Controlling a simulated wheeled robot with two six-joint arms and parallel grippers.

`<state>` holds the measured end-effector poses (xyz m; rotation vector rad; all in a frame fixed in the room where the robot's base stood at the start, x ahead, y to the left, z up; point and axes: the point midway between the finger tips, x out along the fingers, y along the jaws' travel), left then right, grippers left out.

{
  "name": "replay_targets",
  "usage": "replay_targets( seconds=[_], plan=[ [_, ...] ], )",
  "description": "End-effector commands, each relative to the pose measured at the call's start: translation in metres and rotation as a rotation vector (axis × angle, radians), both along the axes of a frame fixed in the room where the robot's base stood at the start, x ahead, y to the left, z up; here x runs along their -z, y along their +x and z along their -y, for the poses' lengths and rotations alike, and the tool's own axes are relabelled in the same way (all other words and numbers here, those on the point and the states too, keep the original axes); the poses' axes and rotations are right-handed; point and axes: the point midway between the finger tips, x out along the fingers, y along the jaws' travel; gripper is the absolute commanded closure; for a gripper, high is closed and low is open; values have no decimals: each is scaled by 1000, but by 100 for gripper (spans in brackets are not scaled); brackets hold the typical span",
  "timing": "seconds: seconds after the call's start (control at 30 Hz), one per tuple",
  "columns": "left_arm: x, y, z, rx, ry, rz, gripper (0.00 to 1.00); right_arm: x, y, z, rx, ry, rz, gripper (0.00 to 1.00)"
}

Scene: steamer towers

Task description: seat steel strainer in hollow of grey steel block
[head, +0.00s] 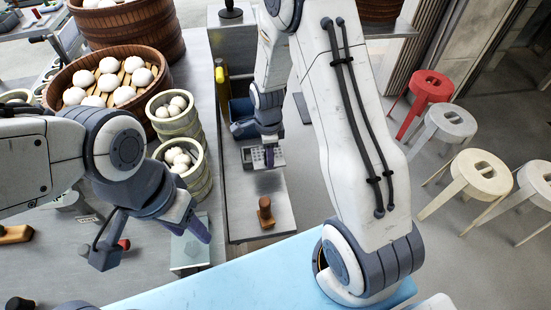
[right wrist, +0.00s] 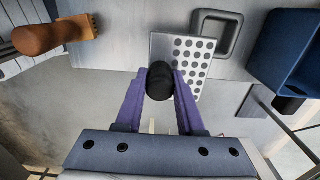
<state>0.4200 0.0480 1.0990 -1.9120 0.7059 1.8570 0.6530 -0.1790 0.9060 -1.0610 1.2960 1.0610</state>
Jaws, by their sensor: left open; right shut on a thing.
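The steel strainer (right wrist: 184,45) is a pale plate with rows of round holes and a black knob (right wrist: 160,82). My right gripper (right wrist: 160,88) is shut on the knob in the right wrist view. The grey steel block (right wrist: 232,38), with its square hollow, lies just beyond and to the right of the strainer, which overlaps its near left edge. The hollow looks empty. In the head view the strainer (head: 251,156) shows beside my right gripper (head: 268,160); the height of the strainer is unclear. My left gripper (head: 150,240) is open and empty above the left counter.
A wooden-handled tool (head: 265,212) stands on the steel shelf, nearer than the strainer. A blue bin (right wrist: 290,50) lies right of the block. Steamer baskets with buns (head: 182,160) stand on the left counter. Stools (head: 480,173) stand on the floor at right.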

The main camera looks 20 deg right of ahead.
Motion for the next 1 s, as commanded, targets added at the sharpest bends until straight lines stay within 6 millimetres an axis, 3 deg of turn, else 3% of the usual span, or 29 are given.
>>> replay_targets(
  seconds=[0.6,1.0],
  plan=[
    [-7,0,0,0,0,0,50,0,56,-27,-1,0,1,100],
    [-8,0,0,0,0,0,50,0,69,-33,1,0,-1,100]
  ],
)
